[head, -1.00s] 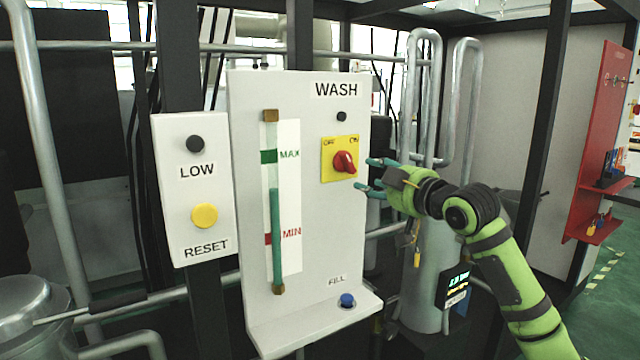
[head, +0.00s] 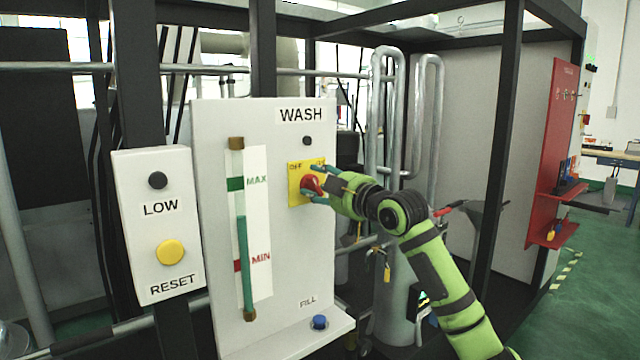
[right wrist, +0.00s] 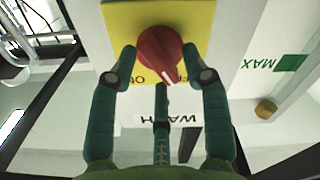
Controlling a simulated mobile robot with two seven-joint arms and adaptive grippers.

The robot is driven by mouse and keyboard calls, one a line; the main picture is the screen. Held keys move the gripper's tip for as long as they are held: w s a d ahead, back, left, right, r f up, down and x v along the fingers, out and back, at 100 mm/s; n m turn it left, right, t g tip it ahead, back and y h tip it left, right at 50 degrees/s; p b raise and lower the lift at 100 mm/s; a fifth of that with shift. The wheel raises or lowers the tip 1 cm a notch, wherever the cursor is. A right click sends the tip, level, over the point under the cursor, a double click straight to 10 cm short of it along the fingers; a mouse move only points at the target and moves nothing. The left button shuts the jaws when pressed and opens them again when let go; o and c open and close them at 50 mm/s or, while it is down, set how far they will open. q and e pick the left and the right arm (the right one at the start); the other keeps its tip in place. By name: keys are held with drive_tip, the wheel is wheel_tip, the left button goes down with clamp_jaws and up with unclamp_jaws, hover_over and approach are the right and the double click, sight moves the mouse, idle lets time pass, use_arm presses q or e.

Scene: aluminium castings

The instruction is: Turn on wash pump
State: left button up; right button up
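The red rotary knob (head: 311,186) sits on a yellow plate (head: 295,188) marked OFF and ON, below the WASH label (head: 301,115) on a white panel (head: 215,200). My right gripper (head: 314,185) is at the knob, with its fingers around it. In the right wrist view the green-blue fingers (right wrist: 160,75) are spread either side of the knob (right wrist: 160,52), with a third finger below it. Gaps seem to remain beside the knob; contact is not clear. The knob's white pointer line points toward the plate's lettering. My left gripper is not in view.
A sight tube (head: 243,240) with MAX and MIN marks is left of the knob. A blue FILL button (head: 320,322) sits on the panel's lower ledge. A smaller panel with a yellow RESET button (head: 170,252) stands left. Metal pipes (head: 375,110) rise behind my right arm.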

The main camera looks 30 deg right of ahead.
clamp_jaws()
drive_tip(key=shift+m, duration=0.4)
drive_tip(key=m+p, duration=0.2)
drive_tip(key=m, duration=0.1)
drive_tip(key=m+p, duration=0.2)
drive_tip(key=m, duration=0.2)
drive_tip(key=m+p, duration=0.3)
drive_tip(key=m, duration=0.1)
drive_tip(key=shift+d+f, duration=0.2)
drive_tip(key=shift+d, duration=0.15)
drive_tip(key=shift+f+m, duration=0.1)
drive_tip(key=shift+m, duration=0.2)
drive_tip(key=shift+o, duration=0.4)
unclamp_jaws()
